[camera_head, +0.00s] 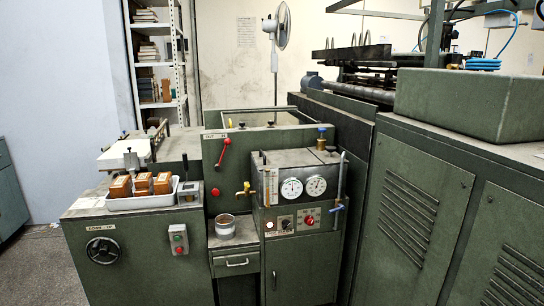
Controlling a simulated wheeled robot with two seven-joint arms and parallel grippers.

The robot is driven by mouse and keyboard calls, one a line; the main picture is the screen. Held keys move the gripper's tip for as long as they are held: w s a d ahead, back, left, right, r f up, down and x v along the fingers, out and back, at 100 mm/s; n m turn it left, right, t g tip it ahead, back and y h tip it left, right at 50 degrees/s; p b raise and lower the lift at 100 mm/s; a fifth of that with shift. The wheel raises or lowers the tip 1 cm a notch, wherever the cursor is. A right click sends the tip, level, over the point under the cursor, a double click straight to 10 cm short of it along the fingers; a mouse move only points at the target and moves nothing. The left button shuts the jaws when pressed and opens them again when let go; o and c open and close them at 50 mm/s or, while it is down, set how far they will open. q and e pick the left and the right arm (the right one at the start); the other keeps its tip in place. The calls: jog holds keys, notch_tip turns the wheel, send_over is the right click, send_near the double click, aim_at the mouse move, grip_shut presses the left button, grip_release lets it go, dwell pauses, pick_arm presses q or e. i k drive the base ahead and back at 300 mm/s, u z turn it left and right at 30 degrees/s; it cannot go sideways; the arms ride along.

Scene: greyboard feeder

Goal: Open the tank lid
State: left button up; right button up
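A green cabinet (301,255) with two round gauges (303,187) stands in the middle. Its flat grey top plate (296,157) lies level and looks shut, and may be the tank lid. A brass tap (244,189) sticks out at the cabinet's left. Behind it, a wide green panel (225,170) carries a red lever (223,153). No lid stands raised. Neither of my grippers shows.
A white tray (140,202) with brown blocks (142,184) sits on the left bench, above a black handwheel (102,250). A metal tin (225,226) stands on a small drawer unit. A large green machine (425,205) fills the right. Grey floor (45,270) is free at far left.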

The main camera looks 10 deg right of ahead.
aim_at(295, 158)
jog(key=z, duration=0.1)
jog(key=i, duration=1)
jog(key=u, duration=0.4)
